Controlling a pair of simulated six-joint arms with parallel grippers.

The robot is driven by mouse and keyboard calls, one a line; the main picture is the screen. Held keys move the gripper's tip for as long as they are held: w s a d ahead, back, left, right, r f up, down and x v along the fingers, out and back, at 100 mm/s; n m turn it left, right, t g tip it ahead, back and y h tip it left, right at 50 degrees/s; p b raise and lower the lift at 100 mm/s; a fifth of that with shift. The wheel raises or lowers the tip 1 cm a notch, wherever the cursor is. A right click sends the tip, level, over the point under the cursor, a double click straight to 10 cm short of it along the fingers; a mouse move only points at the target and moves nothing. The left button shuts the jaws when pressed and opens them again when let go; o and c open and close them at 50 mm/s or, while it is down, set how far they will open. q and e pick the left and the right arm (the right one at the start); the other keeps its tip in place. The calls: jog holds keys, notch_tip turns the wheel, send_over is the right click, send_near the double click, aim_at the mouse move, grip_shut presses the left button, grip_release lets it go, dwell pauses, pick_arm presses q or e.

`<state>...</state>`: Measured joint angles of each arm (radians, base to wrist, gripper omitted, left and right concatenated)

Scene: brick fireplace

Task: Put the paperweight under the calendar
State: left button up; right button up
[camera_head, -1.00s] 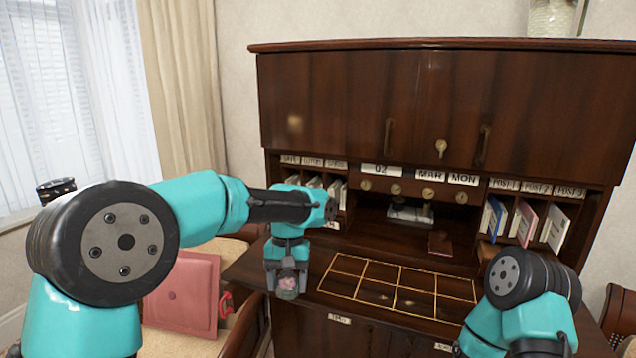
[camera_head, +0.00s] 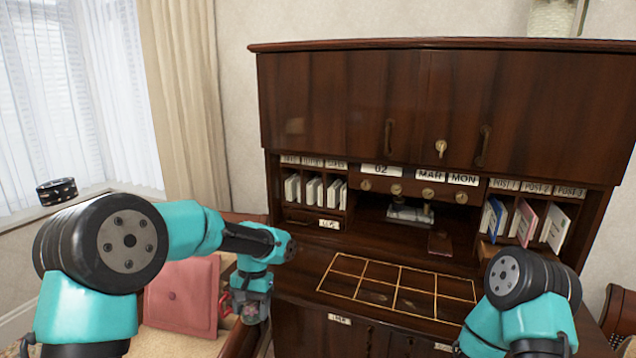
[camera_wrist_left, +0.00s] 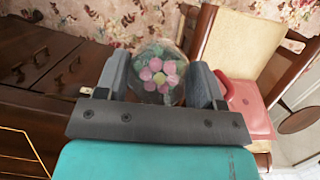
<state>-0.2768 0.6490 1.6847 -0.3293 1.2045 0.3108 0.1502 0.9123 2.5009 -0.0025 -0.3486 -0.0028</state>
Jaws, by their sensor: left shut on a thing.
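The paperweight is a clear glass dome with pink and green flowers inside; it shows in the left wrist view (camera_wrist_left: 158,72) and small in the head view (camera_head: 250,313). My left gripper (camera_head: 250,308) is shut on it and holds it in the air at the left of the desk, beside the chair. The calendar (camera_head: 432,175) is a row of white tiles reading 02, MAR and MON, above the desk's central niche. The niche floor below it is partly taken by a small metal stand (camera_head: 410,214). My right gripper is out of view; only part of that arm shows at lower right.
A dark small book (camera_head: 440,243) lies in front of the stand. Letter slots (camera_head: 315,190) are at left, and colored envelopes (camera_head: 525,222) at right. The gold-lined desk top (camera_head: 398,290) is clear.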

pick_arm(q)
jog(key=a+f+m, duration=0.1)
jog(key=a+f, duration=0.3)
jog(key=shift+a+f, duration=0.15)
jog(key=shift+f, duration=0.25)
